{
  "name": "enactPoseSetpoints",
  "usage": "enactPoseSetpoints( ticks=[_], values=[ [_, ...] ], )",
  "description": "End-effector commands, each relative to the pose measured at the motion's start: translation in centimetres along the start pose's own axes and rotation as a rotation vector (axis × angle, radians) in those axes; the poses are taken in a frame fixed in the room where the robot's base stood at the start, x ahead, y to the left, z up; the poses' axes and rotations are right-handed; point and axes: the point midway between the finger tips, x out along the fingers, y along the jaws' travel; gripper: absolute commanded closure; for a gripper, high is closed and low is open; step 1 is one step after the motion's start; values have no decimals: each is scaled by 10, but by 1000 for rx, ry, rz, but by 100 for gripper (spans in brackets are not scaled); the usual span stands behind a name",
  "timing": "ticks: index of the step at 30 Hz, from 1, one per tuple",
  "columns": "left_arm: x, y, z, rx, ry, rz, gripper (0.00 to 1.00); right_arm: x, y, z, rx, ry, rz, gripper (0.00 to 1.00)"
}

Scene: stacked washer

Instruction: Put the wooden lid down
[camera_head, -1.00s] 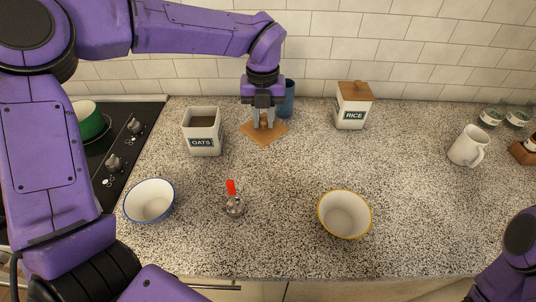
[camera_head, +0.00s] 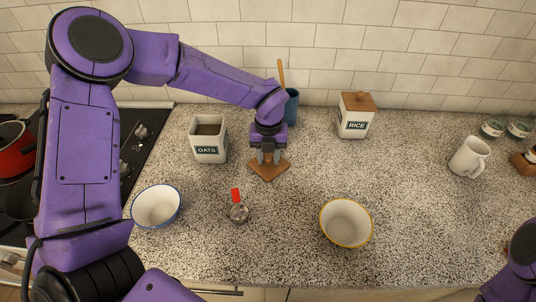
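The square wooden lid (camera_head: 268,172) is in the head view, flat at or just above the speckled counter, right of and in front of the oats canister. I cannot tell whether it touches the counter. My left gripper (camera_head: 269,159) points straight down over the lid's middle, with its fingers closed around the knob, which is mostly hidden. The white oats canister (camera_head: 208,152) stands open, without a lid. My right arm shows only as a part at the lower right edge; its gripper is out of view.
A rice canister (camera_head: 354,122) with a wooden lid and a blue utensil cup (camera_head: 291,108) stand at the back. The counter's right middle is clear.

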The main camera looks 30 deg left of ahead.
Motion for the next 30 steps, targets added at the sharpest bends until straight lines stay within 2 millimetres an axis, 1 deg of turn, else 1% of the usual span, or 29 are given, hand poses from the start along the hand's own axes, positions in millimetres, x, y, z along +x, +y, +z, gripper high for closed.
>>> enactPoseSetpoints(
  ticks=[8, 11, 12, 14, 21, 24, 27, 30],
  values=[
    [-1, 0, 0, 0, 0, 0, 50, 0, 0, 0, 0, 0, 0, 100],
    [-6, 0, 0, 0, -1, -1, 50, -3, 0, -1, 0, 0, 0, 100],
    [-9, -1, 1, 0, -3, -2, 50, 0, 0, 0, 0, 0, 0, 100],
    [-19, 0, 1, 0, -4, -4, 50, 2, 0, 1, 0, 0, 0, 100],
    [-81, 0, 1, -1, -5, -4, 50, 11, -1, 4, 0, 0, 0, 100],
    [-102, 0, 1, -2, -4, -3, 50, 13, -1, 5, 0, 0, 0, 100],
    [-116, 0, 0, -1, -2, -2, 50, 14, -1, 6, 0, 0, 0, 100],
    [-122, 0, 0, -1, 0, -1, 50, 14, -1, 6, 0, 0, 0, 100]
  ],
)
